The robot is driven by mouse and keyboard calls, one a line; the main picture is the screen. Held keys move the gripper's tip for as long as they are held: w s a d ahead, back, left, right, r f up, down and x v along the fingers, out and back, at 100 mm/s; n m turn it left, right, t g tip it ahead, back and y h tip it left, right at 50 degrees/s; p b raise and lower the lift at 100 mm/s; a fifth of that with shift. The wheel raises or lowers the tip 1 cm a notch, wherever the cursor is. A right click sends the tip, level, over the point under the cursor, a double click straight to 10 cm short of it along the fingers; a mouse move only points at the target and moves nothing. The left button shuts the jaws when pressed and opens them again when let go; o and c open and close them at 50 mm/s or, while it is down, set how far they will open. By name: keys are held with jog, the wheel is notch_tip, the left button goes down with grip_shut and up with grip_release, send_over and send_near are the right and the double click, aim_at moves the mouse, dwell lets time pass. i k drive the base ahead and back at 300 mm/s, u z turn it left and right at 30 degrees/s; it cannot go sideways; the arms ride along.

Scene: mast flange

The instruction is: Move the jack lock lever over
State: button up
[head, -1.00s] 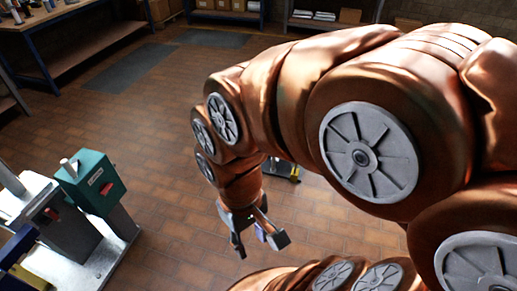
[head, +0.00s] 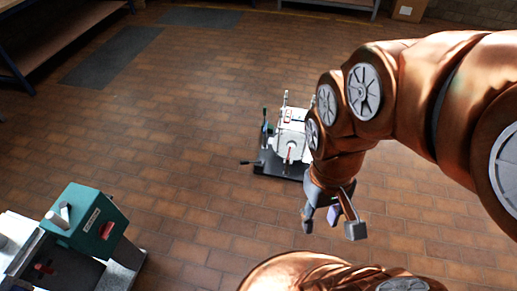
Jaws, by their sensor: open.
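A white device on a dark base plate (head: 270,165) stands on the floor beyond my gripper, partly covered by my arm. It has upright metal posts, a red mark on its front, a green part on its left side, and a thin lever with a black knob (head: 245,162) sticking out to the left. I cannot tell for sure which part is the jack lock lever. My gripper (head: 331,226) points down, open and empty, in front of the device in the picture and apart from it.
A teal box (head: 86,225) with a pale cylindrical handle on top stands on grey equipment at the lower left. A blue-framed bench (head: 70,45) is at the upper left, with dark mats (head: 115,55) near it. The brick-tiled floor (head: 190,130) between is clear.

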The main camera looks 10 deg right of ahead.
aim_at(243, 163)
jog(key=u, duration=0.1)
jog(key=i, duration=0.7)
jog(key=u, duration=1)
jog(key=i, duration=0.6)
jog(key=u, duration=0.75)
